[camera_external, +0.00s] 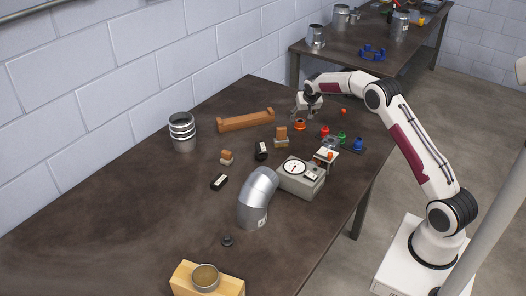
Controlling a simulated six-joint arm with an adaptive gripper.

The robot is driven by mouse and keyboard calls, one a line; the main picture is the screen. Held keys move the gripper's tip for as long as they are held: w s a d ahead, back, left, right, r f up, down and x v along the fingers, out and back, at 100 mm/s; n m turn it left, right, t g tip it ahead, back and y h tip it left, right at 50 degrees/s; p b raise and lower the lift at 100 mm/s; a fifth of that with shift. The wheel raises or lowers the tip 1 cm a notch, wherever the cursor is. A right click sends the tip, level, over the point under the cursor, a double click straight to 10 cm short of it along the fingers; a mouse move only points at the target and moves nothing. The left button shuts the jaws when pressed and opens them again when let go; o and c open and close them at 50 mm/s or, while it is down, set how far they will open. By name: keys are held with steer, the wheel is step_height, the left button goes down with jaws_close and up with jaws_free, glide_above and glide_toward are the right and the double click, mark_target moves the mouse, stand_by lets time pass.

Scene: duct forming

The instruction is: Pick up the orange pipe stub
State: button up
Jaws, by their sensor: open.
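The orange pipe stub (299,125) looks like a short orange ring standing on the brown table, right of the long brown wooden piece. My gripper (297,112) is just above it, pointing down, with its fingers apart. It looks empty. From this angle I cannot tell whether the fingertips touch the stub or stay clear of it.
Red, green and blue small parts (342,138) stand right of the stub. A grey gauge box (302,182) and a silver elbow duct (258,198) are nearer. A brown wooden piece (246,120) lies left. The table's left front is mostly clear.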

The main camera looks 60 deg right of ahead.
mark_target(300, 121)
steer(key=shift+x, duration=2.6)
steer(key=shift+w+a, duration=0.1)
steer(key=c, duration=1.2)
